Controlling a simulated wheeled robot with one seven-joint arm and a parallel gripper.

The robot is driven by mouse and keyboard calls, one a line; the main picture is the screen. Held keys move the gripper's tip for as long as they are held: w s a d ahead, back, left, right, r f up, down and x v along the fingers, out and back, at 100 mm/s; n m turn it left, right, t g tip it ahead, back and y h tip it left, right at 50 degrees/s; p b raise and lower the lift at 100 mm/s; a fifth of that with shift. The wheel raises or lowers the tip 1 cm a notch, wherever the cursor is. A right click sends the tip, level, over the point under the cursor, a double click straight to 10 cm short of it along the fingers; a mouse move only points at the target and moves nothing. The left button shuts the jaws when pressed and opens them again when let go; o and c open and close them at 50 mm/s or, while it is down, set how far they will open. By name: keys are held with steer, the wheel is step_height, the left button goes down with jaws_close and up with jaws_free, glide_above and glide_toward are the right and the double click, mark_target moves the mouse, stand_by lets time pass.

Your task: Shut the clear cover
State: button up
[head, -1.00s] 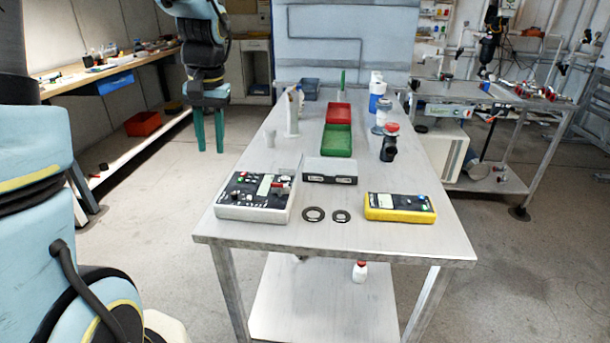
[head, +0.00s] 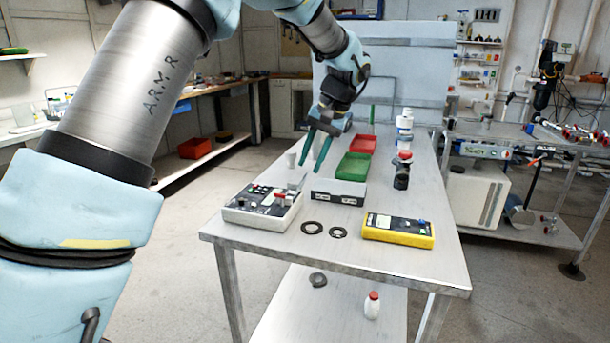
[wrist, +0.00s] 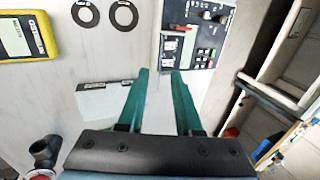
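The white control box (head: 262,208) with dark panel, knobs and a red part sits at the table's front left. It also shows at the top of the wrist view (wrist: 213,60). A small pale, see-through flap (head: 296,183) stands up at the box's far right part, seemingly the clear cover standing open; its outline is faint. My gripper (head: 310,168) has green fingers, apart and empty, pointing down above the table, behind the box. In the wrist view my gripper (wrist: 160,72) has its fingertips just short of the box's edge, with nothing between them.
A grey-white labelled box (head: 338,192) stands right of the control box. Two dark rings (head: 312,228) and a yellow meter (head: 398,230) lie in front and to the right. Green (head: 353,166) and red (head: 362,144) bins, a dark fitting (head: 402,176) and bottles stand farther back.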

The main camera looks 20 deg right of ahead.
mark_target(302, 183)
steer(key=x, duration=0.4)
steer(key=shift+w+a+f, duration=0.1)
steer(key=shift+f, duration=0.3)
jaws_close()
stand_by(1.1)
